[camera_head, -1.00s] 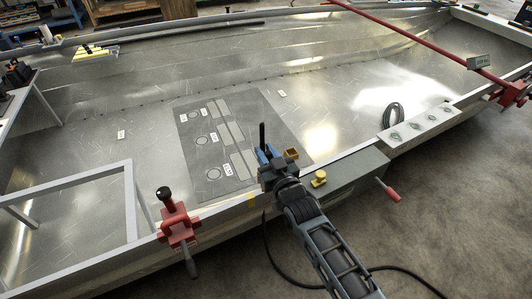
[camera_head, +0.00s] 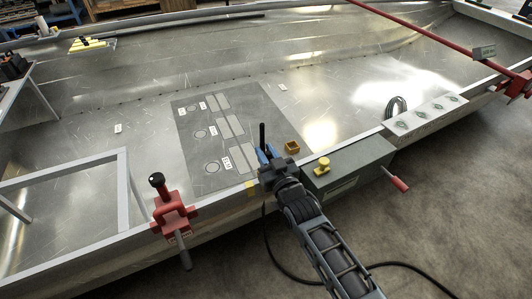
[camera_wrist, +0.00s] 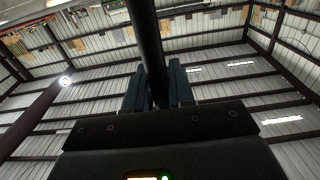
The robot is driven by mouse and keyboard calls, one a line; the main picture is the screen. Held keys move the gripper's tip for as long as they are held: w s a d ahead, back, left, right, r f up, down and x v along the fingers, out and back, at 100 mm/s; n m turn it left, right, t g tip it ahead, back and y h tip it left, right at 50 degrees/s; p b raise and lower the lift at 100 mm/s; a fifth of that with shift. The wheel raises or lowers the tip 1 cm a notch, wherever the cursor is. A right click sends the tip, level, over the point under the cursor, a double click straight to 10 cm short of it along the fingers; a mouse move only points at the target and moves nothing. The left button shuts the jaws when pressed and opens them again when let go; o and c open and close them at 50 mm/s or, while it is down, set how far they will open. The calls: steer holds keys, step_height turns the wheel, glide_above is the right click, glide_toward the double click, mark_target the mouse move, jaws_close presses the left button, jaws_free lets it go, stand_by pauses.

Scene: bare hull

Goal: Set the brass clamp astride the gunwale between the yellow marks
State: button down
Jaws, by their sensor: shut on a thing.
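My gripper (camera_head: 270,156) is at the gunwale (camera_head: 215,207), its blue fingers shut on a dark upright bar (camera_head: 262,135). The bar also shows between the fingers in the wrist view (camera_wrist: 150,45). I cannot tell whether it belongs to the clamp. A small brass-coloured, box-like piece (camera_head: 292,147) with a dark hollow shows just right of the fingers, apart from them in the picture. Whether it is the brass clamp is unclear. One yellow mark (camera_head: 251,188) shows on the gunwale, left of my gripper. I cannot make out a second.
A red clamp (camera_head: 172,212) grips the gunwale at left. A grey mat (camera_head: 190,165) lies inside the hull. A dark cable hangs below my arm.

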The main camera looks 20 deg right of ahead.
steer(key=shift+f, duration=0.2)
steer(key=c, duration=0.9)
jaws_free()
steer(key=shift+r, duration=0.1)
steer(key=shift+s, duration=0.1)
steer(key=shift+s, duration=3.85)
